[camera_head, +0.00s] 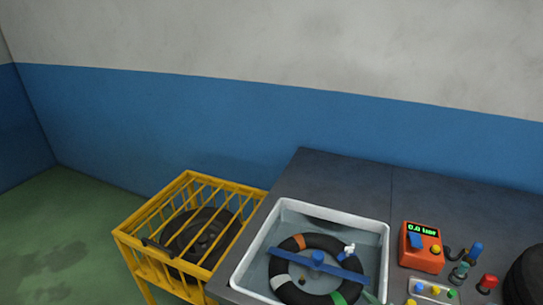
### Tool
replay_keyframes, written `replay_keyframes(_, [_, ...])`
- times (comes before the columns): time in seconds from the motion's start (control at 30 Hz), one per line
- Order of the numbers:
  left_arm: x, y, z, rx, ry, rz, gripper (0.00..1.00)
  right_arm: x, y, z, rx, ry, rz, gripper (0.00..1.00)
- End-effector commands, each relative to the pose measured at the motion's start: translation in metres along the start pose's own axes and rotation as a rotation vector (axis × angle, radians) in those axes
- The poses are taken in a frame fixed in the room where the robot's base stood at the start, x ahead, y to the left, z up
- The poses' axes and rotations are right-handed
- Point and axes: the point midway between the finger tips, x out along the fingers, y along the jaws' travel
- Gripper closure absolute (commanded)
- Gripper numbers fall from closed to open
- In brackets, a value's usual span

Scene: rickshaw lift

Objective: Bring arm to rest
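Neither of my grippers shows clearly in the head view, and no arm is seen coming in. A dark inner tube (290,266) with orange, white and green bands lies in a white basin (385,250) on the dark workbench. A blue bar (335,268) lies across the tube, and a small blue and white piece (347,251) sits near its right side. A greenish tip (370,297) shows at the basin's lower right; I cannot tell what it belongs to.
A yellow barred cage (150,215) holding a dark wheel (200,238) stands left of the workbench (340,180). An orange gauge box (421,262), a grey tray (432,290) of small coloured parts, coloured valves (488,283) and a black tyre (525,280) are at right. The bench's back is clear.

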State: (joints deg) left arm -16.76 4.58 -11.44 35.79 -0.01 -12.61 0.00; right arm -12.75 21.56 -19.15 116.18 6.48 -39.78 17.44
Motion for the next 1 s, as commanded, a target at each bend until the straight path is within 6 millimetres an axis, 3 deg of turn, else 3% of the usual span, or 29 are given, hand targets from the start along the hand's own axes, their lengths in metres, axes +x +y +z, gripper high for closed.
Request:
replay_keyframes(0.37, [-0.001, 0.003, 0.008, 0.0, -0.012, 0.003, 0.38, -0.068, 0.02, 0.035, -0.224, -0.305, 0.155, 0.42])
replay_keyframes(0.7, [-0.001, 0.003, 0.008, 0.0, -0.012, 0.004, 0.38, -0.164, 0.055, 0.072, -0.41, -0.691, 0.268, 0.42])
replay_keyframes(0.73, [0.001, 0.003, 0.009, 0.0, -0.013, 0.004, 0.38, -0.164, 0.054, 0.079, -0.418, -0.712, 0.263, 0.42])
replay_keyframes(1.0, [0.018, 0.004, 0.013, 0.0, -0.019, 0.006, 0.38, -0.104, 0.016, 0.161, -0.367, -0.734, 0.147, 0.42])
